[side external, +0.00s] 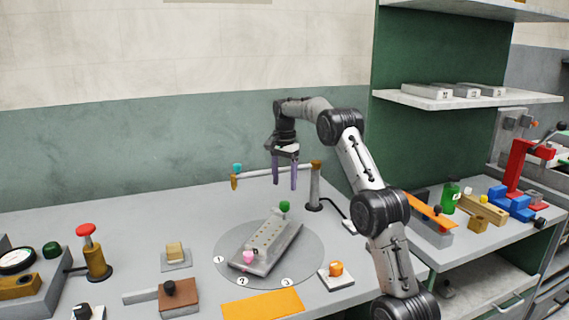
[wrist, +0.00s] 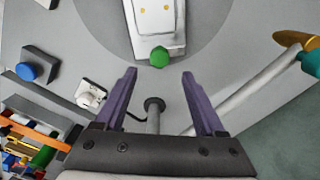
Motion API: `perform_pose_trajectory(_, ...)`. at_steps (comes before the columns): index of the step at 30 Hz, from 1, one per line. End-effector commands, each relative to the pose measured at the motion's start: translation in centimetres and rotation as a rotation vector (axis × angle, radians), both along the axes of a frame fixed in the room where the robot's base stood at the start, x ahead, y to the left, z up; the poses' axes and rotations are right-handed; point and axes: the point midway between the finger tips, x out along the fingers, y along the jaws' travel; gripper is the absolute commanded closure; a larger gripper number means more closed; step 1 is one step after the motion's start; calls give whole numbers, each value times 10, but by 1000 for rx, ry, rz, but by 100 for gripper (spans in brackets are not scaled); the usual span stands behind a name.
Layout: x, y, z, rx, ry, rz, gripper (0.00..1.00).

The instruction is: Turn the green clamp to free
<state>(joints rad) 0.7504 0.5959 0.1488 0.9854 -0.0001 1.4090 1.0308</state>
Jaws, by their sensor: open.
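The green clamp (side external: 284,207) is a small green knob at the far end of a grey block with holes (side external: 268,243). The block lies on a round grey plate (side external: 225,243) marked with numbers. In the wrist view the green clamp (wrist: 159,56) shows at the near end of the block, ahead of the fingertips and between their lines. A pink knob (side external: 248,257) is at the block's other end. My gripper (side external: 286,187) is open and empty, its purple fingers pointing down above the green clamp, apart from it. The fingers also show in the wrist view (wrist: 159,72).
A post with a horizontal bar (side external: 275,172) stands close behind my gripper, with a teal knob (side external: 237,167) at its left end. An orange strip (side external: 262,303), a brown block (side external: 178,299) and a red-topped post (side external: 95,255) are nearer the front. The table's back left is clear.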

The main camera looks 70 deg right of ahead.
Motion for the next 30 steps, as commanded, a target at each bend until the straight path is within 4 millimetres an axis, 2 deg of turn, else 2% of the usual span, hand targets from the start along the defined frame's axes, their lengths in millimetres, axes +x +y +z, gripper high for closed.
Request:
perform_pose_trajectory(1,1,-1,11,-3,-3,0,28)
perform_pose_trajectory(6,0,0,42,-1,-2,0,28)
perform_pose_trajectory(12,0,0,62,0,0,0,28)
perform_pose_trajectory(30,3,4,66,0,0,9,28)
